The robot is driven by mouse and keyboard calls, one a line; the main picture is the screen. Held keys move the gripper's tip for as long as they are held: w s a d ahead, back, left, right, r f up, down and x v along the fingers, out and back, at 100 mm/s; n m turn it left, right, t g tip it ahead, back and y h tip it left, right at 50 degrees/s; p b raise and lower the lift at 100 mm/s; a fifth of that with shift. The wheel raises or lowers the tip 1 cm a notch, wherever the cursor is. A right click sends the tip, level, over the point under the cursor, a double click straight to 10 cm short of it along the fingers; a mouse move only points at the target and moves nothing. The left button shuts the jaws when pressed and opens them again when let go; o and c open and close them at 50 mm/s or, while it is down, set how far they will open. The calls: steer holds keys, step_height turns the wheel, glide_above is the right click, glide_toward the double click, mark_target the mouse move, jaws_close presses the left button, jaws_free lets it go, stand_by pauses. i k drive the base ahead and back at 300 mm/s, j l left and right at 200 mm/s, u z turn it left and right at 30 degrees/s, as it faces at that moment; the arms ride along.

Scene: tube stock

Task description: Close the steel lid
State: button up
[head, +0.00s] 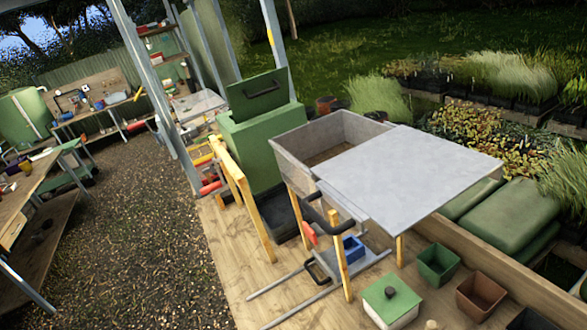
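The steel lid (412,172) is a flat, pale grey panel lying level over the right part of a grey, box-like trough (290,158) on wooden legs. The trough's left and back part is uncovered, and its brown inside shows. The lid reaches out to the right, past what I can see of the trough. My gripper is not in view.
A green bin (250,148) with a raised green lid (258,95) stands behind left. Wooden rails (240,195) stand beside it. Near the front are a green box (390,300), pots (480,294) and long rods (300,310). Gravel (130,230) at left is open.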

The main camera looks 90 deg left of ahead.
mark_target(395, 180)
steer(key=k+j+u, duration=0.1)
steer(key=u, duration=1.45)
